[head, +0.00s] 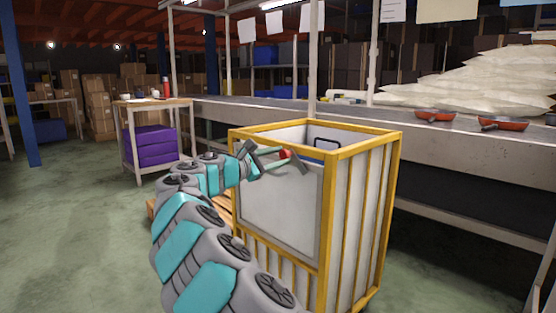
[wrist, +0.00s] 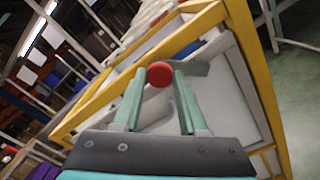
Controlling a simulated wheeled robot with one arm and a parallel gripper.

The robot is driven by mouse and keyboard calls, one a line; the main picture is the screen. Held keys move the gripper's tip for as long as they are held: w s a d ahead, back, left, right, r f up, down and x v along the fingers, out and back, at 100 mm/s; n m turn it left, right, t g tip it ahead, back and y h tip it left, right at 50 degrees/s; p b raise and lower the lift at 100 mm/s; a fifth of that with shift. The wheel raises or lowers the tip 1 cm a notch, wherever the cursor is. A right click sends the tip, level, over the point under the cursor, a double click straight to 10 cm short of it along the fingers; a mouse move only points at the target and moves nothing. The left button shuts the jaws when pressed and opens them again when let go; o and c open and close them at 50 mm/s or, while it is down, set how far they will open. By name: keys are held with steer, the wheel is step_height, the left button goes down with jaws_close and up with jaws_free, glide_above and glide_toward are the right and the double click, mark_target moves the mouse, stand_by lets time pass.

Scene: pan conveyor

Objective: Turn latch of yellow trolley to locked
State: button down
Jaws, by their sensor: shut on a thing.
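The yellow trolley (head: 331,150) stands in the middle of the head view, with yellow frame bars and pale panels. Its latch has a red knob (head: 285,154) and a grey arm (head: 299,162) at the top of the near panel. My gripper (head: 281,156) reaches the knob from the left. In the wrist view the red knob (wrist: 160,74) sits between the fingertips of my gripper (wrist: 164,80), which is shut on it. The grey latch arm (wrist: 190,68) extends to the right from behind the knob. The latch pivot is hard to make out.
A conveyor (head: 460,146) runs behind the trolley, with red pans (head: 503,124) and white sacks (head: 490,82) on or behind it. A small table (head: 150,103) with purple bins (head: 152,150) stands at the left. The floor (head: 70,220) at the left is clear.

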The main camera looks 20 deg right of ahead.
steer(key=m+b, duration=0.1)
steer(key=m, duration=0.1)
steer(key=m+b, duration=0.2)
steer(key=m, duration=0.1)
steer(key=shift+f+m, duration=0.25)
steer(key=shift+m, duration=0.05)
steer(key=shift+r+m+b, duration=0.1)
steer(key=shift+m+b, duration=1)
steer(key=shift+m, duration=0.7)
steer(key=shift+c, duration=2.2)
jaws_free()
steer(key=shift+r, duration=0.1)
steer(key=v, duration=0.7)
steer(key=shift+a, duration=0.35)
steer(key=shift+s, duration=0.1)
